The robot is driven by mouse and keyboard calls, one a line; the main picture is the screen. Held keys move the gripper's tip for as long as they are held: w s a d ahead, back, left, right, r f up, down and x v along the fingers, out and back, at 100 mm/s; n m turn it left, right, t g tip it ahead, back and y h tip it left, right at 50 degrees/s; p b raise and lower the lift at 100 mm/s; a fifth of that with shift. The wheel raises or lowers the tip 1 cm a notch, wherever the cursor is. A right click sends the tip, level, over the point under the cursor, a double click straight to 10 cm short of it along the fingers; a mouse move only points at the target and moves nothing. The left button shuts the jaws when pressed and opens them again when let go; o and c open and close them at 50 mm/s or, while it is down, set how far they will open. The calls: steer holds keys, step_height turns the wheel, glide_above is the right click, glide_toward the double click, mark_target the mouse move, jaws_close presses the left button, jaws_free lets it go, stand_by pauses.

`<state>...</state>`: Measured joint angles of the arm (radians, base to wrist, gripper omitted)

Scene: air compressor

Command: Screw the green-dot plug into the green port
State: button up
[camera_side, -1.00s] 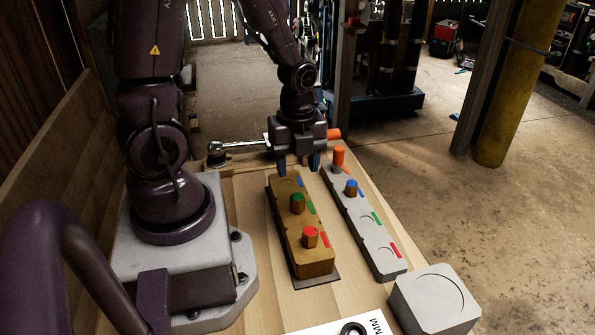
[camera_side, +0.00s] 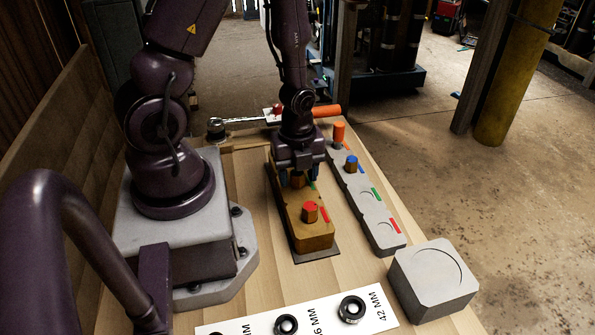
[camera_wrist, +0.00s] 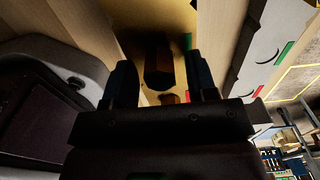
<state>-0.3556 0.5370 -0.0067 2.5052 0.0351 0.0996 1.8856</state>
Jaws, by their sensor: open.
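My gripper (camera_side: 297,174) is open over the brown plug holder (camera_side: 312,243), its fingers pointing down on either side of the middle seat. The green-dot plug (camera_side: 297,183) is mostly hidden by the gripper in the side view. In the wrist view a dark hexagonal plug (camera_wrist: 158,66) stands between the open fingers (camera_wrist: 160,80); its dot is too dark to see. The green port, beside the green mark (camera_side: 376,194) on the grey block (camera_side: 352,191), looks empty.
The red-dot plug (camera_side: 310,212) stands in the holder close to my gripper. A blue-dot plug (camera_side: 351,164) and an orange plug (camera_side: 338,132) stand in the grey block. A ratchet wrench (camera_side: 245,121) lies behind. A grey block (camera_side: 434,282) and a label sheet (camera_side: 305,320) are in front.

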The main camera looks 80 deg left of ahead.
jaws_close()
steer(key=shift+f, duration=0.1)
stand_by(0.3)
